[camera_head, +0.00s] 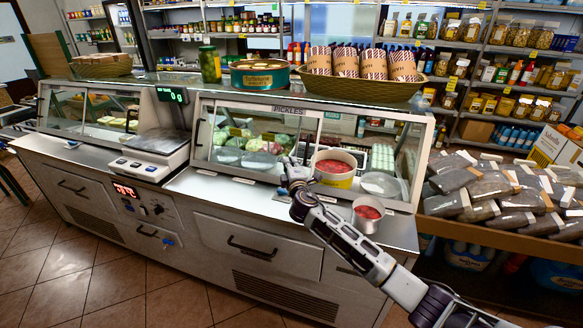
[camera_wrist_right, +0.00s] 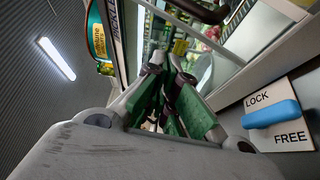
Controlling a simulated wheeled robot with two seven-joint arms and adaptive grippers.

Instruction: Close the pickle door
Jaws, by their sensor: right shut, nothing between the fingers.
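The pickle door is a framed glass panel (camera_head: 250,134) on the display case, under a PICKLES label (camera_head: 289,109). The panel stands over the left part of the case front. To its right, a bucket of red food (camera_head: 333,168) shows in what looks like an uncovered opening. My right gripper (camera_head: 284,176) is at the lower edge of the case front, left of the bucket. In the right wrist view, its fingers (camera_wrist_right: 166,72) are shut and empty, near the case's glass and frame. Whether they touch the door cannot be told. My left gripper is not in view.
A metal tin of red food (camera_head: 368,215) stands on the front ledge, close to my right arm. A scale (camera_head: 158,145) stands to the left. A blue lever (camera_wrist_right: 270,114) sits on a LOCK/FREE plate. Jars and a basket (camera_head: 362,88) line the top.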

